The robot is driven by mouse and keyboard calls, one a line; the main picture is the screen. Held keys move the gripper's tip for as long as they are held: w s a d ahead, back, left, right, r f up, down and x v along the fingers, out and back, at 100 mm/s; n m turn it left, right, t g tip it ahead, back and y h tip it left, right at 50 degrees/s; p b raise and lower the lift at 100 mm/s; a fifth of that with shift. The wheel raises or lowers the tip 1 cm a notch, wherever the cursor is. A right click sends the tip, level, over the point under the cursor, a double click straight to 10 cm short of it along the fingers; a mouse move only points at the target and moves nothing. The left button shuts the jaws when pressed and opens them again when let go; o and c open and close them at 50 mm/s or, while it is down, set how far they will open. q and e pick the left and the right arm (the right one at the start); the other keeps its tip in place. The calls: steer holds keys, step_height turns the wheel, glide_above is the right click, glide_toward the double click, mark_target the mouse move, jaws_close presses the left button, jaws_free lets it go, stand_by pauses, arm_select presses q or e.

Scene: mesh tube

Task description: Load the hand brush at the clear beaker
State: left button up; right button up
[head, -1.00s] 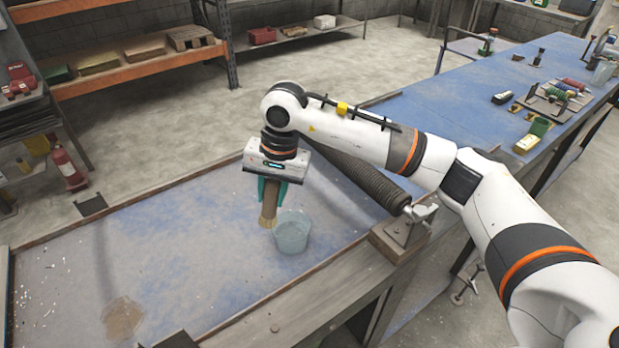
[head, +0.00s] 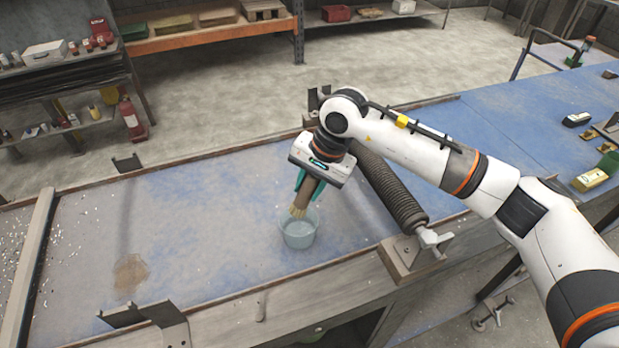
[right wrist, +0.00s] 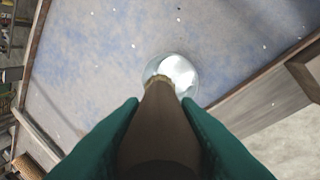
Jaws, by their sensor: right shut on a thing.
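The hand brush (head: 306,194) has a brown handle and pale bristles. My right gripper (head: 309,186), with green fingers, is shut on its handle and holds it tilted, bristles downward. The clear beaker (head: 299,236) stands upright on the blue bench, holding a pale liquid. In the head view the bristle tips overlap the beaker's rim; I cannot tell whether they are inside or above it. In the right wrist view the brush (right wrist: 160,125) points at the beaker (right wrist: 176,68) and covers part of it. My left gripper is not in view.
The blue bench top (head: 215,220) is clear left of the beaker, except for a brown stain (head: 130,272). A ribbed dark tube (head: 390,190) and a wooden clamp block (head: 412,256) stand close on the right. A metal bracket (head: 150,318) sits at the front edge.

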steer(key=shift+f, duration=0.6)
step_height(320, 180, down, 4)
steer(key=b, duration=0.4)
steer(key=shift+f, duration=0.2)
steer(key=shift+b+x, duration=0.95)
steer(key=shift+b, duration=0.2)
steer(key=shift+d, duration=0.2)
steer(key=shift+r, duration=0.5)
steer(key=shift+r+p, duration=1.35)
steer(key=shift+r, duration=2.3)
steer(key=shift+s+r, duration=0.1)
steer(key=shift+r, duration=0.15)
